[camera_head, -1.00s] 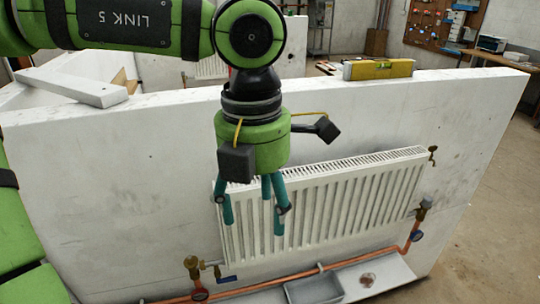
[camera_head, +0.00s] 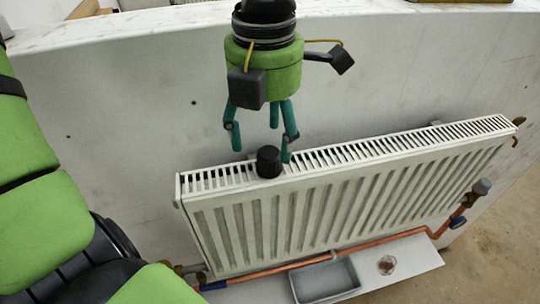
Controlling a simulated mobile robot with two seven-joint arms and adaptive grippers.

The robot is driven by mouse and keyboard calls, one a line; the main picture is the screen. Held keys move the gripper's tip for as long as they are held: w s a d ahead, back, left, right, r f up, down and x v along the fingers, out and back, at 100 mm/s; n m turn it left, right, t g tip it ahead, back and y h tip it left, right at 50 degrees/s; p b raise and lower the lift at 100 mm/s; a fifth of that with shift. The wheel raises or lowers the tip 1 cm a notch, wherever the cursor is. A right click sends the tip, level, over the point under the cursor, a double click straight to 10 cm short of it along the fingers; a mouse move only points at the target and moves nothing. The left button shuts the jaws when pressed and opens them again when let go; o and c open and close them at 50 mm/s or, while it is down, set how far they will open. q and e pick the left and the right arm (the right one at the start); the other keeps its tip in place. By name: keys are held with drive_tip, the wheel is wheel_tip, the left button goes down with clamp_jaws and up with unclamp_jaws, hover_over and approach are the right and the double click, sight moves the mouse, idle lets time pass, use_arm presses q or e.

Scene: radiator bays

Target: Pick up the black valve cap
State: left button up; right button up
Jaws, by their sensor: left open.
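The black valve cap (camera_head: 268,162) is a small dark ribbed cylinder. It stands upright on the top grille of the white radiator (camera_head: 330,190), towards its left end. My left gripper (camera_head: 262,155) hangs over the radiator top with its teal fingers pointing down and spread apart. The fingertips are around or close beside the cap in the picture; I cannot tell whether any touch it. The gripper is open. My right gripper is not in view.
A white wall (camera_head: 130,110) stands behind the radiator. A grey valve head (camera_head: 482,187) sits at the right.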

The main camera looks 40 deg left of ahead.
sight(267, 153)
use_arm(q)
drive_tip(key=f, duration=0.1)
drive_tip(key=f+p, duration=0.1)
drive_tip(key=w+f+p, duration=0.1)
drive_tip(key=shift+a, duration=0.35)
wheel_tip(267, 153, down, 3)
drive_tip(key=shift+w, duration=0.15)
drive_tip(key=shift+f, duration=0.1)
drive_tip(key=shift+c, duration=0.8)
drive_tip(key=c, duration=0.5)
drive_tip(key=shift+c, duration=1.2)
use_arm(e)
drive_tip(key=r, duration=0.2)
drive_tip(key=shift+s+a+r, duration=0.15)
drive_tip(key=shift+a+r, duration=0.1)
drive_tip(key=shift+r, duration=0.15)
